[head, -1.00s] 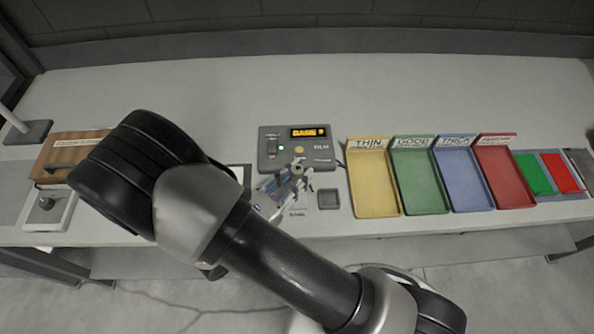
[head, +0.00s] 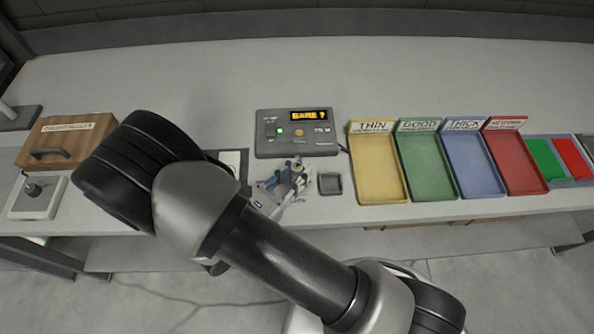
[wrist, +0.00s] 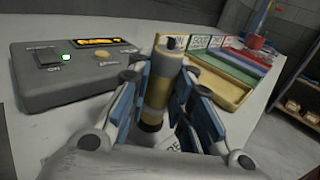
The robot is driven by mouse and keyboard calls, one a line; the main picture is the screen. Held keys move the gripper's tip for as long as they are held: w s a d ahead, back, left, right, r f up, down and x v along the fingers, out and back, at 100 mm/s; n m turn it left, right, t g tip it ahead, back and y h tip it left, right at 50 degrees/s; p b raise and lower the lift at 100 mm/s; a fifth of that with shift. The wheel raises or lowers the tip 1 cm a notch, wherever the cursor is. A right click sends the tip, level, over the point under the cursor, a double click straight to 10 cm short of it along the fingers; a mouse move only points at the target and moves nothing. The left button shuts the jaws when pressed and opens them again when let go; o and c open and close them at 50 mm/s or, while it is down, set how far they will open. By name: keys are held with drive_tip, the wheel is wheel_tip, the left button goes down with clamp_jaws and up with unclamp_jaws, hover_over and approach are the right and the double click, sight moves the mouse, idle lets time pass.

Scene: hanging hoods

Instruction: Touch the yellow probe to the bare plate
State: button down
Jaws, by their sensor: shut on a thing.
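My gripper (head: 290,180) is over the bench just in front of the grey meter (head: 296,133). In the wrist view my gripper (wrist: 160,85) is shut on the yellow probe (wrist: 156,92), a yellow cylinder with a grey, dark-tipped top and a dark band lower down. The probe stands roughly upright between the blue-padded fingers. The meter's orange display seems to read "BARE ?", and its green light is lit. I cannot pick out the bare plate; my gripper and arm cover part of the bench there. Whether the probe's lower end touches anything is hidden.
A small dark square dish (head: 330,184) lies just right of my gripper. Beyond it stand yellow (head: 378,178), green (head: 426,178), blue (head: 472,175) and red (head: 517,172) labelled trays. A wooden box (head: 66,142) and a knobbed device (head: 37,194) are at left. The bench behind is clear.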

sight(297, 166)
drive_tip(key=shift+f+b, duration=0.3)
drive_tip(key=shift+f, duration=0.2)
idle(1.3)
drive_tip(key=shift+r, duration=0.1)
drive_tip(key=shift+r+p, duration=2.95)
drive_tip(key=shift+r, duration=0.55)
